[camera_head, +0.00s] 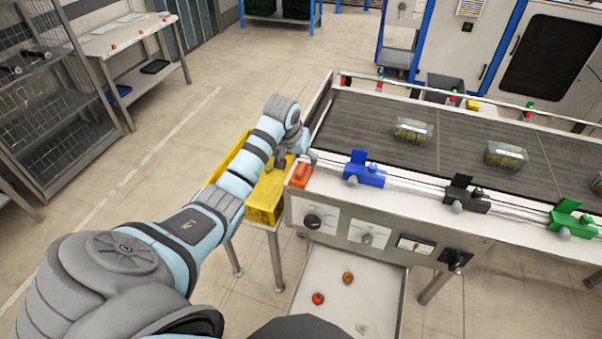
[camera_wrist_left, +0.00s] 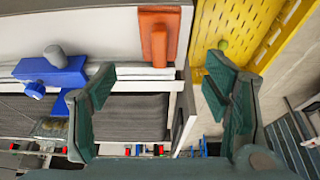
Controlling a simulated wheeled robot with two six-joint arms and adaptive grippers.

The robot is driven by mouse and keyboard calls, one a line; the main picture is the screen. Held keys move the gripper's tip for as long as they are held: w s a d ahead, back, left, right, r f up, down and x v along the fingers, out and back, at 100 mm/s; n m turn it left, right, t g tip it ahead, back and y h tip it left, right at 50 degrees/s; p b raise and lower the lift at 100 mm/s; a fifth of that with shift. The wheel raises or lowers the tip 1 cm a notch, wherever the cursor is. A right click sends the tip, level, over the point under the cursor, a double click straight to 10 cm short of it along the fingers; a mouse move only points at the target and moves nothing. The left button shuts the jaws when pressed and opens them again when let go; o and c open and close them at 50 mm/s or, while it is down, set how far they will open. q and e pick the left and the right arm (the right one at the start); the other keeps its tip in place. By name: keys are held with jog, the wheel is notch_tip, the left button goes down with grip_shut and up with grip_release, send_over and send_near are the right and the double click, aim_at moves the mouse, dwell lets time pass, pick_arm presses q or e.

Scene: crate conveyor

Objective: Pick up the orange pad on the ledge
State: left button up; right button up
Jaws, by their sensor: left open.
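The orange pad (camera_head: 301,173) lies on the pale ledge at the left front corner of the conveyor. In the left wrist view the orange pad (camera_wrist_left: 152,24) is at the top, with a raised darker orange part. My left gripper (camera_head: 282,160) is beside the pad, over the border between the yellow crate and the conveyor corner. In the left wrist view the left gripper (camera_wrist_left: 160,82) is open and empty, its fingers wide apart, with the pad beyond the gap and untouched. My right gripper is not in view.
The yellow crate (camera_head: 262,211) stands left of the conveyor. A blue device (camera_head: 365,170) is right of the pad, with black and green ones further along. Clear packs ride on the dark belt (camera_head: 372,117). Knobs line the front panel (camera_head: 340,232).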

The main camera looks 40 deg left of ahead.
aim_at(300, 168)
pick_arm(q)
jog(key=b+x, duration=0.1)
jog(key=x, duration=0.7)
jog(key=shift+s+d+b, duration=0.1)
jog(key=shift+s+b, duration=0.05)
jog(key=shift+b, duration=0.2)
jog(key=shift+c, duration=0.2)
jog(key=c, duration=1)
jog(key=shift+c, duration=1)
jog(key=shift+c, duration=0.6)
jog(key=shift+r, duration=0.1)
notch_tip(300, 168, up, 20)
jog(key=p, duration=0.2)
jog(key=o, duration=0.6)
jog(key=shift+c, duration=0.2)
jog(key=c, duration=0.4)
